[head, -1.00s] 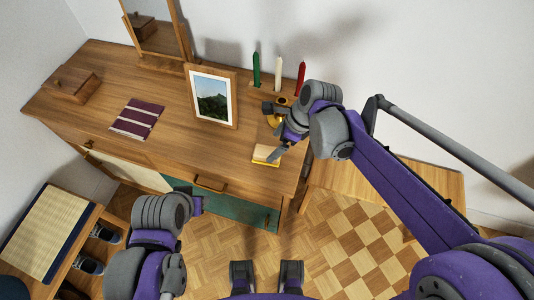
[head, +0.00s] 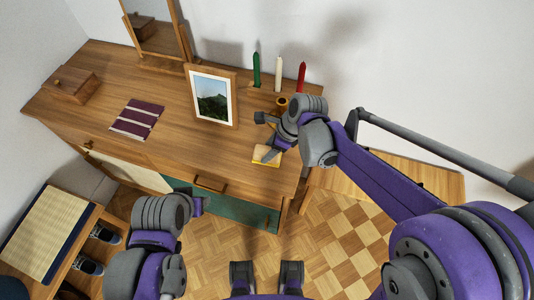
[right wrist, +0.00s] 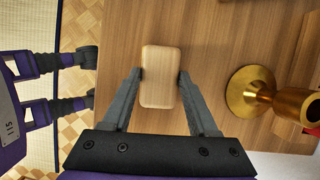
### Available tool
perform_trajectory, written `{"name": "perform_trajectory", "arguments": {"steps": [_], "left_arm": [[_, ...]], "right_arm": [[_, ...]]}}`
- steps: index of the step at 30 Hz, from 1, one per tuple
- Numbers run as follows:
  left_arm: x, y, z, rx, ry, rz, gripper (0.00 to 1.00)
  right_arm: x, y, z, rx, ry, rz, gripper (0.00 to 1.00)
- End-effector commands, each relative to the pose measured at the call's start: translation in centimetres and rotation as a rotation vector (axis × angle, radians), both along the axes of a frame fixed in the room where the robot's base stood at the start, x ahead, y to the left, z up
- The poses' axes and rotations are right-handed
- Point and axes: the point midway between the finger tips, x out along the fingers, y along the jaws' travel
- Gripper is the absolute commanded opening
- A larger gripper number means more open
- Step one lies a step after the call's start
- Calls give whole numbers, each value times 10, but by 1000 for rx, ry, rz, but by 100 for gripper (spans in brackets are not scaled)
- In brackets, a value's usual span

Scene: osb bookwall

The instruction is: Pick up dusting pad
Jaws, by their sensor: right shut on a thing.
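The dusting pad (head: 266,156) is a small block with a pale wooden back and a yellow underside, near the right front edge of the wooden dresser top. My right gripper (head: 272,150) comes down over it from the right. In the right wrist view the pad (right wrist: 160,77) lies between the two fingers of my right gripper (right wrist: 159,80), which are shut on its long sides. The wrist view does not show clearly whether the pad still touches the wood. My left arm shows at lower left in the head view, but its gripper fingers are hidden.
Green (head: 256,70), white (head: 279,74) and red (head: 299,78) candles stand behind. A framed picture (head: 211,96), a striped purple cloth (head: 137,119) and a wooden box (head: 72,85) are further left.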

Motion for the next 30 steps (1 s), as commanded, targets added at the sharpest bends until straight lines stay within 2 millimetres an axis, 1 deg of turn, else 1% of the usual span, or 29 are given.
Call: {"name": "perform_trajectory", "arguments": {"steps": [1, 5, 11, 14, 17, 24, 27, 30], "left_arm": [[0, 0, 0, 0, 0, 0, 50], [0, 0, 0, 0, 0, 0, 50], [0, 0, 0, 0, 0, 0, 50], [0, 0, 1, 0, 0, 0, 50], [0, 0, 3, 0, -1, 0, 50], [2, 0, 8, 0, -3, 0, 50], [2, 0, 9, 0, -4, 0, 50], [2, 0, 10, 0, -4, 0, 50]], "right_arm": [[0, 0, 0, 0, 0, 0, 27], [0, 0, 0, 0, 0, 0, 3], [0, 0, 0, 0, 0, 0, 3], [0, 0, 6, 0, 0, 0, 3], [0, 0, 20, 0, 0, 0, 3], [0, 0, 69, 0, 0, 0, 3], [0, 0, 85, 0, 0, 0, 3], [0, 0, 95, 0, 0, 0, 3]]}}
